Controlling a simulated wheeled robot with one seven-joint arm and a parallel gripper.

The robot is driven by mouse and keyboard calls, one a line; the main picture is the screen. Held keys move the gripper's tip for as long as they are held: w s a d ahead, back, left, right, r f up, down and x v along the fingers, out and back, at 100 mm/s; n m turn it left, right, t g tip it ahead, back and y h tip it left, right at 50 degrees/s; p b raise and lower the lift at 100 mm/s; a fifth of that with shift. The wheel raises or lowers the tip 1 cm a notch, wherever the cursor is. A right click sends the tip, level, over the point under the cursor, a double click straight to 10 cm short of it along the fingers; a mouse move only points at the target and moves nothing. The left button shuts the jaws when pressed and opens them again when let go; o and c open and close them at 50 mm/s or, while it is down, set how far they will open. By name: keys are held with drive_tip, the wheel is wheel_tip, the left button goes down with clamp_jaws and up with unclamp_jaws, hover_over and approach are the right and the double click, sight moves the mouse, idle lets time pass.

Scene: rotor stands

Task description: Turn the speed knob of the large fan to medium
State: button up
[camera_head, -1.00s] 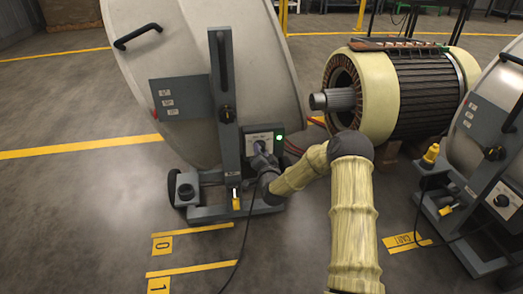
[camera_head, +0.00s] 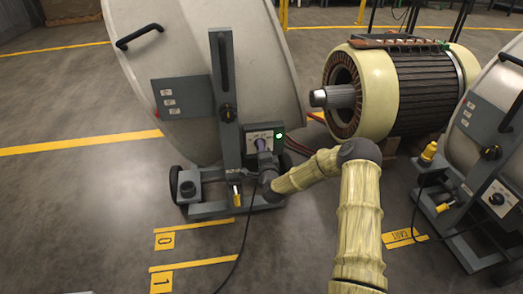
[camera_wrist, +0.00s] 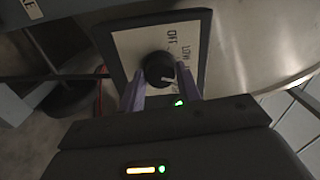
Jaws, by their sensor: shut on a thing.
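The large fan (camera_head: 270,62), a big pale drum on a grey wheeled stand, stands left of centre in the head view. In the wrist view the panel (camera_wrist: 126,45) reads OFF and LOW; other markings are hidden or unreadable. The round black speed knob (camera_wrist: 158,67) has a white pointer mark toward the lower right in the picture. My gripper (camera_wrist: 161,82) has its two purple fingers on either side of the knob, shut on it. In the head view my gripper (camera_head: 267,160) is at the panel, partly hiding it.
A second fan stand (camera_head: 480,170) with its own knobs is at the right edge. A large cream rotor or stator (camera_head: 385,95) stands behind my arm. A dark cable (camera_head: 244,245) runs down from the fan. The floor at left is clear.

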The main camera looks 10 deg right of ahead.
drive_tip(key=shift+d, duration=0.1)
drive_tip(key=o, duration=1)
drive_tip(key=shift+c, duration=0.2)
drive_tip(key=s+p, duration=0.5)
drive_tip(key=s, duration=1.2)
drive_tip(key=shift+s+p, duration=0.15)
drive_tip(key=shift+p, duration=0.25)
